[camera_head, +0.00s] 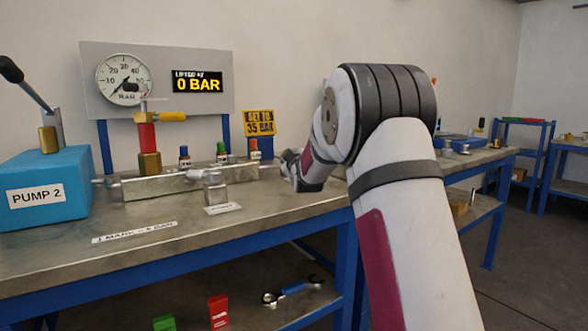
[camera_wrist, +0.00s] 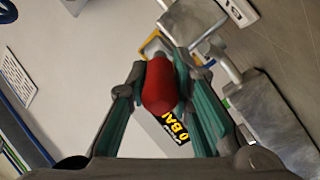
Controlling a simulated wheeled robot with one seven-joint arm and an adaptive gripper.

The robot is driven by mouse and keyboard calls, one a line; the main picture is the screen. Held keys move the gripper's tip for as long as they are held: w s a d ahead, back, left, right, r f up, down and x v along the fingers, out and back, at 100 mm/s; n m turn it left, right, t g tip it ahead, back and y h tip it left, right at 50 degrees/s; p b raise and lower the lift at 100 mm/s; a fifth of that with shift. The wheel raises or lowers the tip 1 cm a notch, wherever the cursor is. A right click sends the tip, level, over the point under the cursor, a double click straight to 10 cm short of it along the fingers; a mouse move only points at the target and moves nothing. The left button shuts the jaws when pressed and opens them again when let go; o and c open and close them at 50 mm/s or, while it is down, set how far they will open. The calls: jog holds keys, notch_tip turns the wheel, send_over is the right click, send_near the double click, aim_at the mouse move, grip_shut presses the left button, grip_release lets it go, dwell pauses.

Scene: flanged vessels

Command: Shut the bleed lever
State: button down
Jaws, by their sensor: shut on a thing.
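A red, rounded handle (camera_wrist: 159,88) lies between the two green-padded fingers of my gripper (camera_wrist: 160,72) in the wrist view. The fingers are shut on it from both sides. It looks like the bleed lever's grip, and its far end meets pale metal fittings. In the head view my gripper (camera_head: 292,168) is at the right end of the metal manifold (camera_head: 175,184), over the bench, and the red handle is hidden there. The display (camera_head: 197,83) reads 0 BAR. The round gauge (camera_head: 125,79) hangs left of it.
A red valve body with a yellow lever (camera_head: 172,117) stands on the manifold. Several small coloured-cap bottles (camera_head: 222,152) are behind it. Blue PUMP 2 (camera_head: 45,188) is at the left. A small metal block (camera_head: 214,190) stands in front of the manifold. The bench's front (camera_head: 215,230) is mostly clear.

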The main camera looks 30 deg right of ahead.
jog(key=shift+w+a+m+g+h, duration=0.3)
jog(key=shift+a+m+h, duration=0.25)
jog(key=shift+h, duration=0.15)
jog(key=h+p, duration=0.1)
jog(key=m+g+p, duration=0.1)
jog(key=p, duration=0.1)
jog(key=shift+w+a+r+h, duration=0.2)
jog(key=shift+a+h, duration=0.1)
jog(key=shift+h, duration=0.1)
jog(key=m+g+h+p, duration=0.1)
jog(key=p, duration=0.2)
jog(key=m+g+h+p, duration=0.1)
jog(key=p, duration=0.2)
jog(key=shift+w+a+h, duration=0.3)
jog(key=shift+w+a, duration=0.05)
jog(key=shift+a, duration=0.05)
jog(key=m+g+h+p, duration=0.1)
jog(key=p, duration=0.2)
jog(key=shift+w+a, duration=0.1)
jog(key=shift+w, duration=0.1)
jog(key=shift+f+m+g+p, duration=0.15)
jog(key=shift+m+g+p, duration=0.2)
jog(key=shift+p, duration=0.35)
jog(key=shift+w, duration=0.1)
jog(key=c, duration=1.4)
grip_release()
